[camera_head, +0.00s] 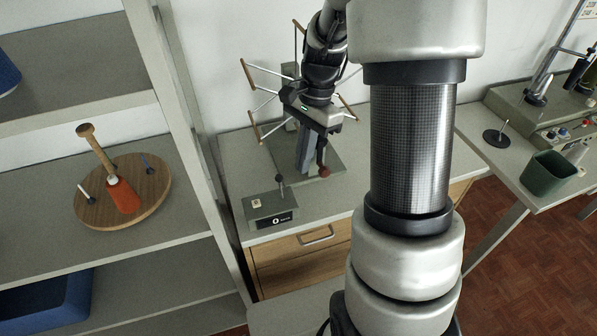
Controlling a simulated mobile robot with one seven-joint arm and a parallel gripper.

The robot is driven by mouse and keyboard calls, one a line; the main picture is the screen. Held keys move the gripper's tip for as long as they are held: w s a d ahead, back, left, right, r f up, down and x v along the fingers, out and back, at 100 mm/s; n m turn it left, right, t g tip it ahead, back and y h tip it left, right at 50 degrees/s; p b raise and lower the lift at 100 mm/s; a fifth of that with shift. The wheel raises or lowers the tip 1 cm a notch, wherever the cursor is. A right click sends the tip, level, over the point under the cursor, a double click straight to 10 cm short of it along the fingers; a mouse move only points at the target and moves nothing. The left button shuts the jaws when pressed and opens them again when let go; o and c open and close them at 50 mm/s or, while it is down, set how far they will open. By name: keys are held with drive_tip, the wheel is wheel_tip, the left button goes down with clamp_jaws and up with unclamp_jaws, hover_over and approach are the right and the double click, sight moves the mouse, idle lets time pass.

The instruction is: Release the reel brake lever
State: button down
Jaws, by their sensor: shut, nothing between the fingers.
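The reel (252,78) stands on the workbench against the wall, with thin spokes and wooden end bars. My gripper (321,146) is shut and empty, pointing down in front of the reel's grey upright (304,150). A dark red knob (324,171) shows just below the fingertips, close to or touching them; I cannot tell which. It may belong to the brake lever, whose shaft is hidden or hard to tell from my fingers. A control box (270,210) at the front left carries a short upright lever with a dark ball (279,178).
A wooden drawer (300,252) is under the bench. At right, another table (512,165) holds a green bin (550,175). My arm covers the middle.

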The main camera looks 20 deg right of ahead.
drive_tip(key=w+d+r, duration=0.1)
drive_tip(key=w+r, duration=0.2)
drive_tip(key=r, duration=0.2)
drive_tip(key=shift+w+r, duration=0.25)
drive_tip(key=shift+r, duration=0.1)
drive_tip(key=s+a+r+n+t+h, duration=0.1)
drive_tip(key=s+a+r+n+t, duration=0.1)
drive_tip(key=s+r+n, duration=0.3)
drive_tip(key=s+a+r+n+t+h, duration=0.1)
drive_tip(key=s+a+r+n+t, duration=0.2)
drive_tip(key=s, duration=1)
wheel_tip(320, 180, up, 3)
drive_tip(key=n+t, duration=0.2)
drive_tip(key=n, duration=0.3)
drive_tip(key=shift+a+n, duration=0.25)
drive_tip(key=shift+n, duration=0.15)
drive_tip(key=shift+r, duration=0.1)
